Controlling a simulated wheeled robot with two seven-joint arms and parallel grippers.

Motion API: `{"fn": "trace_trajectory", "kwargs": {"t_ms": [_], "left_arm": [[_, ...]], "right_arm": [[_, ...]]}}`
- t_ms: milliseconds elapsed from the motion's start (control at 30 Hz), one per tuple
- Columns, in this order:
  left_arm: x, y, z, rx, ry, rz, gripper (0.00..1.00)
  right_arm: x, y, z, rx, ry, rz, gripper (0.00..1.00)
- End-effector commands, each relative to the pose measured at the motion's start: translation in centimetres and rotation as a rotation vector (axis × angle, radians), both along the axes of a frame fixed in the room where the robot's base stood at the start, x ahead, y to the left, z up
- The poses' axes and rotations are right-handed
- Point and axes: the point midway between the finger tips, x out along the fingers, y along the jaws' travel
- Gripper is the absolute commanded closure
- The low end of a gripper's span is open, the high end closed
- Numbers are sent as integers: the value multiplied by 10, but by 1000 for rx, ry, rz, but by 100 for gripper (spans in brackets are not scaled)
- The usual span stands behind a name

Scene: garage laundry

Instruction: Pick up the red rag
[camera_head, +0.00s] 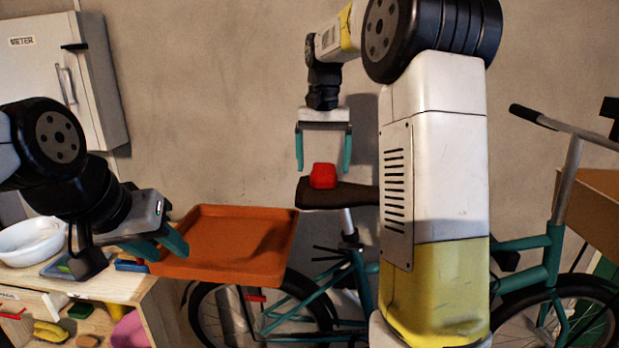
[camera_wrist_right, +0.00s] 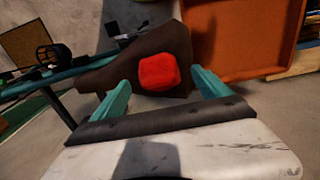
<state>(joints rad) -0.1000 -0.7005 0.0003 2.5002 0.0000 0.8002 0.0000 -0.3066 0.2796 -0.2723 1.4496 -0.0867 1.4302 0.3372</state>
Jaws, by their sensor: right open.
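The red rag (camera_head: 323,176) is a small rounded bundle on the dark brown bicycle saddle (camera_head: 340,194). My right gripper (camera_head: 324,150) is open and empty, pointing down, with its teal fingertips just above and to either side of the rag. In the right wrist view, the rag (camera_wrist_right: 159,72) shows between the two fingertips (camera_wrist_right: 163,90), and neither finger visibly touches it. My left gripper (camera_head: 165,248) is at the left edge of the orange tray (camera_head: 215,268). I cannot tell whether its fingers grip the tray.
The tray extends beyond the wooden bench, close to the saddle's left; it also shows in the right wrist view (camera_wrist_right: 235,40). A white bowl (camera_head: 32,240) stands on the bench. The teal bicycle (camera_head: 535,243) stands along the wall, its handlebar to the right. A cardboard box (camera_head: 590,205) is at far right.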

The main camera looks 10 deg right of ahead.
Motion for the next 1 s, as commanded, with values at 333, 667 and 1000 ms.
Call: {"fn": "trace_trajectory", "kwargs": {"t_ms": [333,667,1000], "left_arm": [[0,0,0,0,0,0,64],[0,0,0,0,0,0,64],[0,0,0,0,0,0,64]], "right_arm": [[1,0,-30,1,-1,1,13],[1,0,-30,1,-1,1,50],[1,0,-29,1,-1,1,78]]}}
